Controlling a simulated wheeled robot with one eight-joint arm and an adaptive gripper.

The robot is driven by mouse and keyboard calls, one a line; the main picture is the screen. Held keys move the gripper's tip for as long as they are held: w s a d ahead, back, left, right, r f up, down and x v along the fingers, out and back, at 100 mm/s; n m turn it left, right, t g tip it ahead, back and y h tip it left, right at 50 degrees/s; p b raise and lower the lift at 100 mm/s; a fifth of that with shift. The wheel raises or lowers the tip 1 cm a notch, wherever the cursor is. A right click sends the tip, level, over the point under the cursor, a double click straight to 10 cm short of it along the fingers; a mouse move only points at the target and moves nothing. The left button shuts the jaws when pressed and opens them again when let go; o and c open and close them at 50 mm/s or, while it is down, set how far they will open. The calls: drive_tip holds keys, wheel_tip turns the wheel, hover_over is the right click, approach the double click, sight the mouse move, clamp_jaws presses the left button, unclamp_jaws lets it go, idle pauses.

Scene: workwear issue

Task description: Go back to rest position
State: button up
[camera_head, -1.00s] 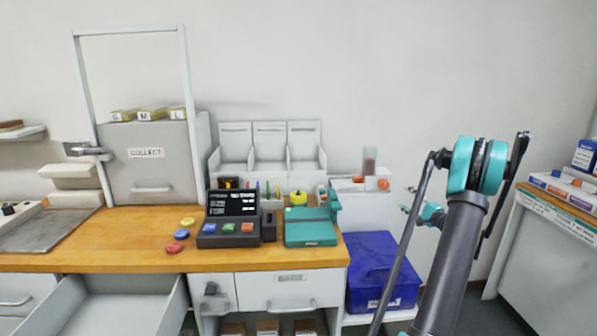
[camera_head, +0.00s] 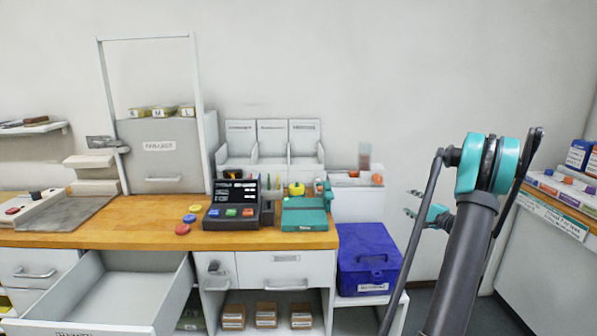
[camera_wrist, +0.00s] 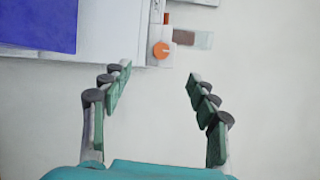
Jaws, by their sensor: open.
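My gripper (camera_head: 424,204) shows in the head view right of the workbench, partly behind my own arm. It is raised in front of the bare wall and touches nothing that I can see. In the wrist view my gripper (camera_wrist: 158,88) has its two green-padded fingers spread wide with nothing between them. An orange round knob (camera_wrist: 161,50) and a blue surface (camera_wrist: 38,22) lie beyond the fingertips there.
The wooden workbench (camera_head: 120,234) carries a dark terminal (camera_head: 232,205) and a teal device (camera_head: 304,214). An open drawer (camera_head: 105,290) juts out at the front left. A blue lidded box (camera_head: 368,258) stands beside the bench. A counter with boxes (camera_head: 555,215) is at the right.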

drive_tip(key=s+a+f+n+g+h, duration=0.15)
drive_tip(key=s+a+n+g, duration=0.25)
drive_tip(key=s+a, duration=0.55)
drive_tip(key=s+a+n+g+h, duration=0.2)
drive_tip(key=s+a+n+g, duration=0.25)
drive_tip(key=a, duration=0.95)
drive_tip(key=s+a+f+n+g+h, duration=0.1)
drive_tip(key=s+f, duration=0.3)
drive_tip(key=s, duration=1.1)
drive_tip(key=s+a+f+n+g+h, duration=0.1)
drive_tip(key=s+f+n+g+h, duration=0.1)
drive_tip(key=s, duration=1.3)
wheel_tip(320, 180, down, 3)
drive_tip(key=n+h, duration=0.1)
drive_tip(key=n, duration=0.1)
drive_tip(key=shift+a+f+n, duration=0.15)
drive_tip(key=shift+a+n, duration=0.1)
drive_tip(key=shift+n, duration=0.1)
